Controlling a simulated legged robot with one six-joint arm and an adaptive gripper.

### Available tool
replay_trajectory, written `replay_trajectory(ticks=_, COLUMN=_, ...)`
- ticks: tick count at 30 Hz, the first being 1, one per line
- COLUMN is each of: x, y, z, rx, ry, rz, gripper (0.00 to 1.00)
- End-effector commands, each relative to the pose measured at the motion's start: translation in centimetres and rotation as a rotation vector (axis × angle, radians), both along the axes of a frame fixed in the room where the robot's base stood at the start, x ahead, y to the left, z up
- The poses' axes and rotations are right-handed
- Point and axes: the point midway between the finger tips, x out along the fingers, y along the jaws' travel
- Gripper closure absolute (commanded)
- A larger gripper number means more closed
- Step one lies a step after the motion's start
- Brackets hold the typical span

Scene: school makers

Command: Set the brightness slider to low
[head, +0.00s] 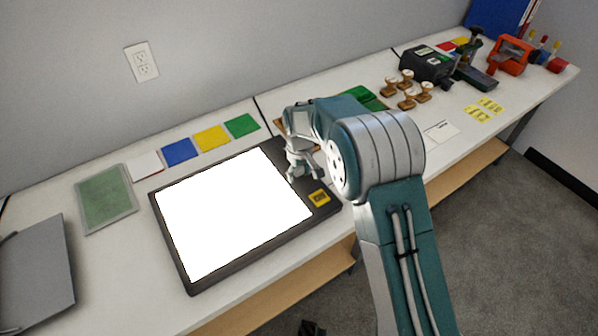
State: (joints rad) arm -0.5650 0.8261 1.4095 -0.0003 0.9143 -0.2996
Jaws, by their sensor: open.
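A light box (180,254) with a dark frame lies on the white bench, and its large panel (232,214) glows bright white. A small yellow-marked label or control (319,198) sits on the dark strip at its right end. The brightness slider itself is too small or hidden to make out, and its setting cannot be read. My gripper (305,177) is open and empty over the right dark strip, just above and left of the yellow mark. Whether it touches the frame cannot be told. My arm hides the bench behind and right of it.
White, blue (179,151), yellow (211,138) and green squares lie behind the light box. A green framed screen (105,197) and a grey panel (36,273) lie left. Wooden stamps (407,98), a black device (426,65) and an orange tool (511,54) stand farther right.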

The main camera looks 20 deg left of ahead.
Motion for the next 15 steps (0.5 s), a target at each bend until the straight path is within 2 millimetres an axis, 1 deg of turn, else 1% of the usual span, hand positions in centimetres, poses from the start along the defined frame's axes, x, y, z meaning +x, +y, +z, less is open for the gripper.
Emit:
replay_trajectory(ticks=5, x=0.1, y=-0.2, z=0.4, rx=0.006, ry=-0.005, rz=-0.002, gripper=0.23)
replay_trajectory(ticks=11, x=0.1, y=0.2, z=0.5, rx=0.004, ry=-0.006, rz=-0.001, gripper=0.23)
replay_trajectory(ticks=14, x=0.2, y=0.2, z=1.4, rx=0.005, ry=-0.008, rz=0.000, gripper=0.23)
replay_trajectory(ticks=15, x=0.2, y=0.2, z=2.0, rx=0.006, ry=-0.010, rz=-0.001, gripper=0.23)
